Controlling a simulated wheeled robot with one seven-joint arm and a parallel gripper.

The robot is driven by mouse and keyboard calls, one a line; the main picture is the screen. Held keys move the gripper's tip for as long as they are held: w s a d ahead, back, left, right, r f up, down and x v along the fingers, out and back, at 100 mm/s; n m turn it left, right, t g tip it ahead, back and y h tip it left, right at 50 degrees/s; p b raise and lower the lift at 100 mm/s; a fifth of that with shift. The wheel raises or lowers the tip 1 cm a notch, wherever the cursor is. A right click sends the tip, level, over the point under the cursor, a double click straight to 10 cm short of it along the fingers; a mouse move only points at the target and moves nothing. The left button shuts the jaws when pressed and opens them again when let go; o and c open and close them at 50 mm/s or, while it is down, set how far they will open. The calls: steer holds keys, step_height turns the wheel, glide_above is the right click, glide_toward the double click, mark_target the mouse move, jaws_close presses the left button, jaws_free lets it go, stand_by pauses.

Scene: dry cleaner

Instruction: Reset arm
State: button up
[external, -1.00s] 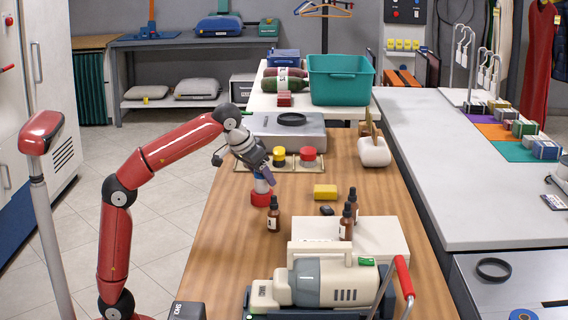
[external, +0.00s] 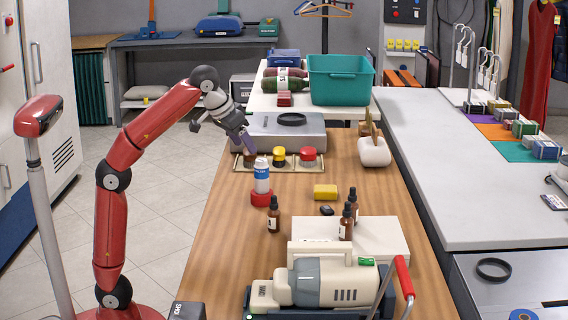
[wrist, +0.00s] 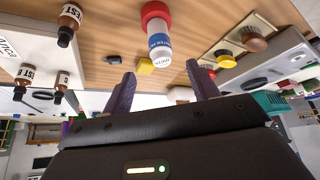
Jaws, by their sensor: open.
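My gripper (external: 248,143) is open and empty. It hangs above the wooden table, a little above and behind a small white bottle with a blue label (external: 262,175). The bottle stands upright in a red ring base (external: 261,198). In the wrist view, my two purple fingers (wrist: 160,92) are spread apart, and the white bottle (wrist: 159,50) with its red base (wrist: 155,14) shows beyond them, with nothing between the fingers.
A tray (external: 238,165) with brown, yellow and red knobs lies behind the bottle. A yellow block (external: 325,192), brown dropper bottles (external: 273,214) and a grey-cream machine (external: 318,283) stand to the right and front. The table's left front is clear.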

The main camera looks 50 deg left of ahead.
stand_by(0.4)
steer(key=s+a+f+m+t+h+p, duration=0.1)
steer(key=s+a+f+p, duration=0.15)
steer(key=a+f, duration=0.35)
steer(key=s+a+f+m+t+h+p, duration=0.1)
steer(key=s+a+f+h, duration=0.15)
steer(key=a+f, duration=0.4)
steer(key=s+a+f+n+g+y+b, duration=0.1)
steer(key=s+a+f+y, duration=0.1)
steer(key=f, duration=0.8)
steer(key=s+a+f+n+g+y+b, duration=0.1)
steer(key=s+a+f+n+y, duration=0.1)
steer(key=s+a+f, duration=0.3)
step_height(320, 180, down, 5)
steer(key=shift+s+r+n, duration=0.1)
steer(key=shift+s+n, duration=0.2)
steer(key=shift+s, duration=0.55)
steer(key=shift+y, duration=0.25)
